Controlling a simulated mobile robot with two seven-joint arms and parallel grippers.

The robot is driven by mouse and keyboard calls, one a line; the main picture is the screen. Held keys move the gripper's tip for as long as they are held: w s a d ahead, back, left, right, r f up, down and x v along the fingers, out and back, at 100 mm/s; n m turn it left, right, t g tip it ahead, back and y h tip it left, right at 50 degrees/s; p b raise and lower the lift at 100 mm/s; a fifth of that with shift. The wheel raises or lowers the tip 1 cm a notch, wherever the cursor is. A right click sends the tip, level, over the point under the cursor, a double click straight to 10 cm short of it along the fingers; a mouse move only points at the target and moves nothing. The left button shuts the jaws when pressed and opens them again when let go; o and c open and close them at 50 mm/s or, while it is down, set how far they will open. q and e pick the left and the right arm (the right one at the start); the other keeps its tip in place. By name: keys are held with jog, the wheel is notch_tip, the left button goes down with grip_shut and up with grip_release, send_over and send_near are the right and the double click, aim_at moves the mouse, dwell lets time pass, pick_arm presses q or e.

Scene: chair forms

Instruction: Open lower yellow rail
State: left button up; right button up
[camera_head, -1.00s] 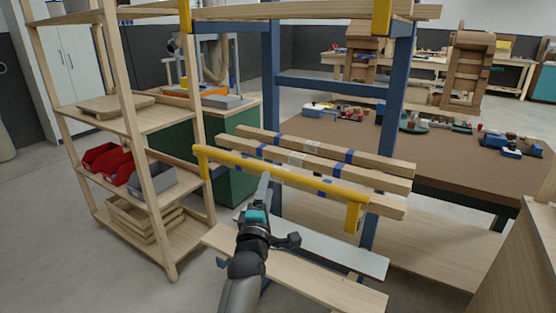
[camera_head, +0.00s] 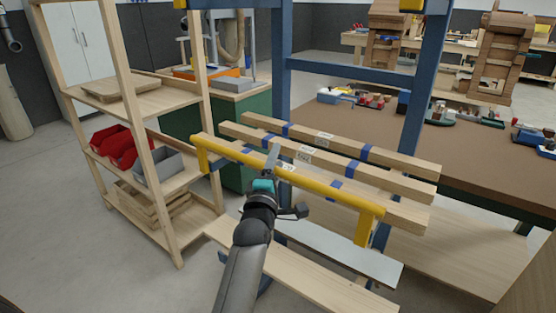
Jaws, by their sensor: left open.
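The lower yellow rail (camera_head: 232,152) runs across the front of the blue rack, sloping down to the right in the picture, with a bent-down end at each side. It lies in front of several wooden beams (camera_head: 395,183) with blue bands. My left gripper (camera_head: 273,156) comes up from below and reaches the middle of the rail. Its fingers overlap the rail in the picture; I cannot tell whether they touch it. It is open and I see nothing held. My right gripper is not in view.
A wooden shelf (camera_head: 140,93) with red and grey bins stands at the left. A blue post (camera_head: 281,70) rises behind the rail. Boards (camera_head: 300,273) lie below it. A brown-topped table (camera_head: 480,150) with small items is behind at the right.

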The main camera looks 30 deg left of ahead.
pick_arm(q)
grip_shut()
dwell(0.3)
dwell(1.1)
